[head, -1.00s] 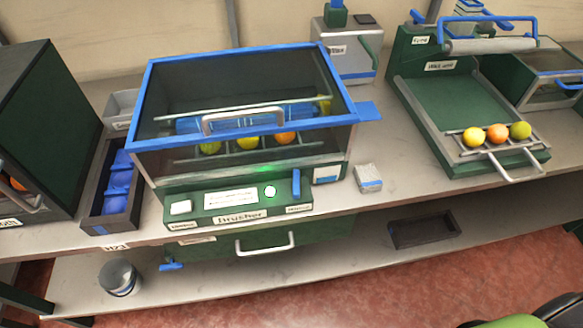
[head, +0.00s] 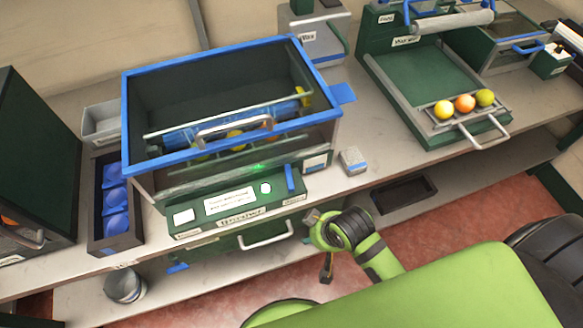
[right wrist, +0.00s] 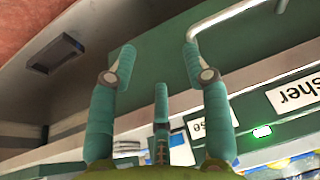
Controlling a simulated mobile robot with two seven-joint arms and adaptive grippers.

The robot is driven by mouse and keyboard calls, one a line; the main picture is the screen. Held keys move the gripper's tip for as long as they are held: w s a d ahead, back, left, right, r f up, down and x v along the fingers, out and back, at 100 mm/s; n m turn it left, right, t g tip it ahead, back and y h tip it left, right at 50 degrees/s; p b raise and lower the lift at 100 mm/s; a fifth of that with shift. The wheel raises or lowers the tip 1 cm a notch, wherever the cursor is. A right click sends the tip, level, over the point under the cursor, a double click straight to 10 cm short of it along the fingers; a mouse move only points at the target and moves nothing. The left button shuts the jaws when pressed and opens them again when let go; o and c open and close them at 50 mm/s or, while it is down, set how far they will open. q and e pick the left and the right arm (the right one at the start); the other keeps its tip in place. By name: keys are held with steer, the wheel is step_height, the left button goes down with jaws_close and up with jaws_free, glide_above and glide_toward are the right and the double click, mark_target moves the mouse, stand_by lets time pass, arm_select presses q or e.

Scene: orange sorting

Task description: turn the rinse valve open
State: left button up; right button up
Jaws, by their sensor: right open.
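The brusher (head: 240,205) stands on the bench in the head view. The rinse valve appears as a small blue lever (head: 289,178) at the right end of its front panel, standing roughly upright above a small label. In the right wrist view, a label ending in "se" (right wrist: 213,130) shows beside my right gripper (right wrist: 158,52). The gripper's fingers are spread and empty, in front of the brusher's green front. The lever is not clearly seen in that view; a finger may hide it. My left gripper is not in view.
The drawer handle (head: 265,236) sticks out below the panel. A small box (head: 353,160) stands right of the brusher. A dark tray (head: 404,195) lies on the lower shelf. A blue-lined crate (head: 103,240) is at the left, and a wire rack with fruit (head: 470,122) at the right.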

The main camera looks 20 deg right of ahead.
steer(key=w+a+r+t+y+p, duration=0.1)
steer(key=w+a+r, duration=0.2)
steer(key=a+r, duration=0.35)
steer(key=w+a+r+y, duration=0.1)
steer(key=w+a+r, duration=0.15)
steer(key=r, duration=0.65)
steer(key=m+h, duration=0.3)
steer(key=h, duration=0.1)
glide_toward(292, 178)
steer(key=shift+w+a+f, duration=0.1)
steer(key=shift+w+f, duration=0.6)
steer(key=shift+f, duration=0.25)
steer(key=shift+w+d+m, duration=0.1)
steer(key=shift+d+m, duration=0.15)
steer(key=shift+m, duration=0.05)
steer(key=shift+d+f, duration=0.1)
steer(key=shift+f, duration=0.2)
steer(key=p+x, duration=0.1)
steer(key=x, duration=0.5)
steer(key=shift+f, duration=0.2)
jaws_close()
